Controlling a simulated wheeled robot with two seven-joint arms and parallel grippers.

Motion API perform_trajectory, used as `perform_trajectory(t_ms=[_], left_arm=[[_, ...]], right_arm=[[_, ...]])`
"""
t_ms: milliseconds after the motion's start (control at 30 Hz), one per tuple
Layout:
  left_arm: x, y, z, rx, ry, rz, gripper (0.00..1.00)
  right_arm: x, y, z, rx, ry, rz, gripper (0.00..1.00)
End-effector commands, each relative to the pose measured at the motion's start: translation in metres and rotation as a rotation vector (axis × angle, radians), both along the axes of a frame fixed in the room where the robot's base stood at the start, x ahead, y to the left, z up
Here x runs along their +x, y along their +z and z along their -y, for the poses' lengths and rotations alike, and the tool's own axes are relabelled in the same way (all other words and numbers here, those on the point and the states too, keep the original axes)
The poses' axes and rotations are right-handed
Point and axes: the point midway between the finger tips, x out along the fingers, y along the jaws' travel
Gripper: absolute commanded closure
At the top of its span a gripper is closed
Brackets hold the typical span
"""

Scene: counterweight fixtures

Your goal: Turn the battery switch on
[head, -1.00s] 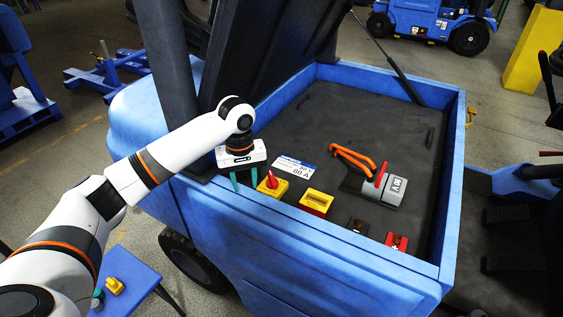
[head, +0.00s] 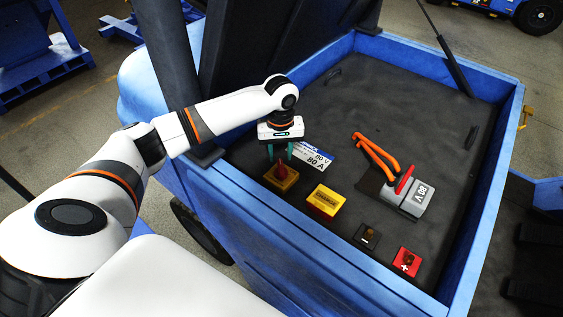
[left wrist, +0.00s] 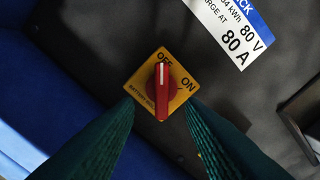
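The battery switch is a red knob (left wrist: 162,98) on a yellow plate (left wrist: 142,82) marked OFF and ON. In the head view the switch (head: 281,178) sits at the left end of a row of parts in the blue truck's compartment. In the left wrist view the knob stands upright in the picture, its white mark toward OFF. My left gripper (head: 280,152) points down just above the switch. It is open and empty, and in the left wrist view its green fingers (left wrist: 160,104) lie on either side of the knob, with no clear contact. My right gripper is not in view.
A yellow box with a red base (head: 325,201), a black terminal (head: 367,236) and a red terminal (head: 406,262) continue the row. The blue compartment wall (head: 300,255) runs along the near side.

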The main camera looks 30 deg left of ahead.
Motion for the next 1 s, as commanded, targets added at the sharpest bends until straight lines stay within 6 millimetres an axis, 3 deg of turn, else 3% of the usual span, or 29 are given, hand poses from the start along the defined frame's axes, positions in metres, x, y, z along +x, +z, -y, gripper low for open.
perform_trajectory(t_ms=[100,300,700,900,1000], left_arm=[[-0.001,-0.023,0.001,0.000,0.001,-0.004,0.64],[0.000,-0.047,0.000,-0.001,0.000,-0.001,0.64],[0.000,-0.055,0.000,-0.001,0.000,0.001,0.64],[0.000,-0.055,0.000,0.000,0.000,0.001,0.96],[0.000,-0.055,0.000,0.000,0.000,0.001,1.00]], right_arm=[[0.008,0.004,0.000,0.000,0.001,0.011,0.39],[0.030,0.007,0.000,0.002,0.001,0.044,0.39],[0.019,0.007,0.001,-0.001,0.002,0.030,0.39],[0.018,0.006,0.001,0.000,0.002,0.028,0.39],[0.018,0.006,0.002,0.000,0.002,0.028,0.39]])
